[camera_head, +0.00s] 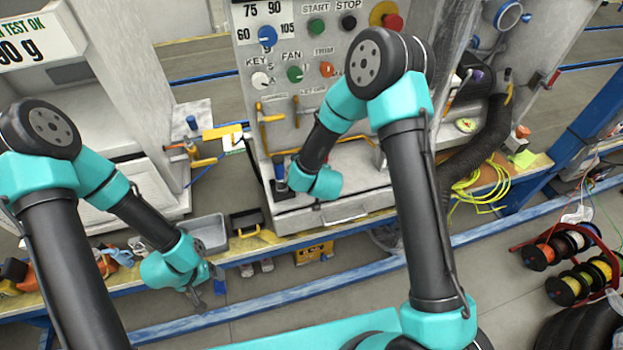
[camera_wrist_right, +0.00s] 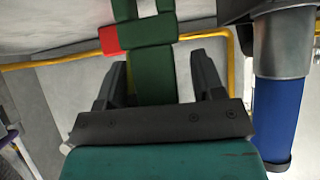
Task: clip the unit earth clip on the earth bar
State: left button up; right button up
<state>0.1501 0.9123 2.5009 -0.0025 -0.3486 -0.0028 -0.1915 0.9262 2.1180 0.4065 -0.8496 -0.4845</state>
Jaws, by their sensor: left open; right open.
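In the right wrist view, my right gripper (camera_wrist_right: 160,64) is open. Its two dark fingers stand on either side of a green piece (camera_wrist_right: 152,62) with a red end; I cannot tell whether they touch it. It may be the unit earth clip, but I cannot be sure. A yellow bar (camera_wrist_right: 60,61) runs behind it; whether this is the earth bar is unclear. In the head view, my right arm reaches the front of the panel, and its fingers are hidden. My left gripper (camera_head: 196,292) is open and empty, low in front of the bench.
A blue cylinder (camera_wrist_right: 277,118) hangs close on the right of the right wrist view. In the head view, a grey tray (camera_head: 208,232) sits on the bench edge. The control panel (camera_head: 290,50) stands behind my right arm. A dark hose (camera_head: 478,140) lies to its right.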

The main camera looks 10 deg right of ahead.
jog(key=shift+c, duration=0.3)
jog(key=c, duration=1)
jog(key=shift+o, duration=0.2)
jog(key=shift+r, duration=0.1)
jog(key=shift+r, duration=0.45)
notch_tip(320, 180, up, 3)
jog(key=shift+s+f, duration=0.1)
jog(key=shift+f, duration=0.05)
jog(key=s+a+r, duration=0.1)
jog(key=s+a, duration=0.2)
jog(key=s, duration=1.2)
jog(key=shift+s+a, duration=0.2)
jog(key=shift+s, duration=0.05)
jog(key=shift+r, duration=0.15)
jog(key=w+a+r, duration=0.1)
jog(key=w+r, duration=0.2)
jog(key=r, duration=0.6)
jog(key=w+a+r, duration=0.1)
jog(key=w+r, duration=0.3)
jog(key=r, duration=0.4)
jog(key=w+a+r, duration=0.1)
jog(key=w+r, duration=0.3)
jog(key=r, duration=0.5)
jog(key=shift+w+a+r+m+h, duration=0.15)
jog(key=shift+w+r+m+h, duration=0.15)
jog(key=shift+m+h, duration=0.1)
